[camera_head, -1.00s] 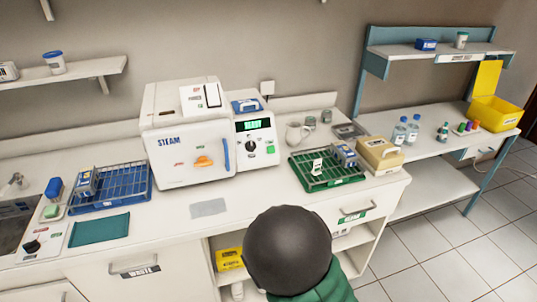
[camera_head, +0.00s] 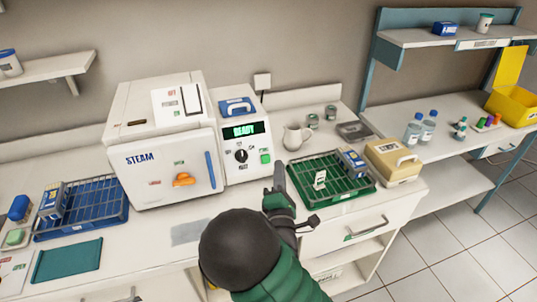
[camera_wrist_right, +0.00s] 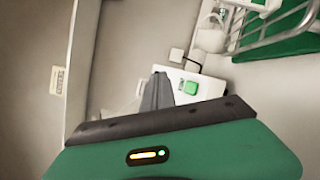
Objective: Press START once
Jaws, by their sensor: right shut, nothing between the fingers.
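The white STEAM sterilizer (camera_head: 160,150) stands on the counter with its door shut. Its control panel (camera_head: 240,165) has a display (camera_head: 243,131) reading READY, a black knob (camera_head: 241,156) and a green button (camera_head: 265,157) at the lower right; the button's lettering is too small to read. My right gripper (camera_head: 279,172) is shut and empty, in front of and just right of the green button, apart from it in the picture. In the right wrist view the shut fingers (camera_wrist_right: 158,88) point toward the panel, with the green button (camera_wrist_right: 188,87) beside their tips. My left gripper is out of view.
A green wire tray (camera_head: 325,195) sits right of my gripper, with a tan box (camera_head: 393,160) beyond. A white jug (camera_head: 296,137) stands behind.

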